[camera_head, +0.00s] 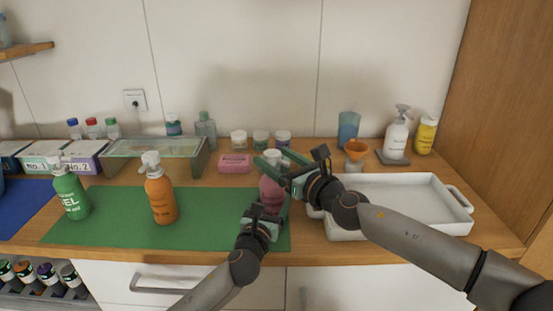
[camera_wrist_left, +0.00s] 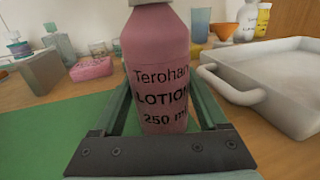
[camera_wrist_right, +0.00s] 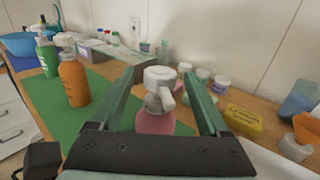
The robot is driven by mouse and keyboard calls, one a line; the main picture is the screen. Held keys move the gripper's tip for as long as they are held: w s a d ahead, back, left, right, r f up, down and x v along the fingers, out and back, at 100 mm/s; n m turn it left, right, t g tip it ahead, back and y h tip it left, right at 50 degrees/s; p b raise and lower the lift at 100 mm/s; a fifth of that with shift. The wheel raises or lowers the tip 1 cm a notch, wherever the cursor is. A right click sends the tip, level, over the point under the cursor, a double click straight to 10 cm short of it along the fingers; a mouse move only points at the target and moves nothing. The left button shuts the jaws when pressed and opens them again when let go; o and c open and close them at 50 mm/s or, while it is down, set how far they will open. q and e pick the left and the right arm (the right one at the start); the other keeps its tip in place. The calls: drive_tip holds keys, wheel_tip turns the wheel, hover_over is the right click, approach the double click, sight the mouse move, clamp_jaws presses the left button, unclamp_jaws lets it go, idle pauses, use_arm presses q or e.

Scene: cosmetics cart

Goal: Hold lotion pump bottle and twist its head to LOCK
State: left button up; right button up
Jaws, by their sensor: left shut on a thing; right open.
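The pink lotion pump bottle (camera_head: 270,192) stands upright at the right end of the green mat (camera_head: 120,228). In the left wrist view the bottle (camera_wrist_left: 163,70) shows its "LOTION 250 ml" label between the fingers. My left gripper (camera_head: 263,212) is shut on the bottle's body from the front. My right gripper (camera_head: 272,166) is open at the height of the white pump head (camera_head: 272,156). In the right wrist view the pump head (camera_wrist_right: 160,82) lies between the two open fingers, with its spout toward the right finger. I cannot tell whether a finger touches it.
An orange pump bottle (camera_head: 162,198) and a green gel bottle (camera_head: 72,194) stand left on the mat. A white tray (camera_head: 400,222) lies right of the pink bottle.

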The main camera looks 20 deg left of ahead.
clamp_jaws()
idle(0.8)
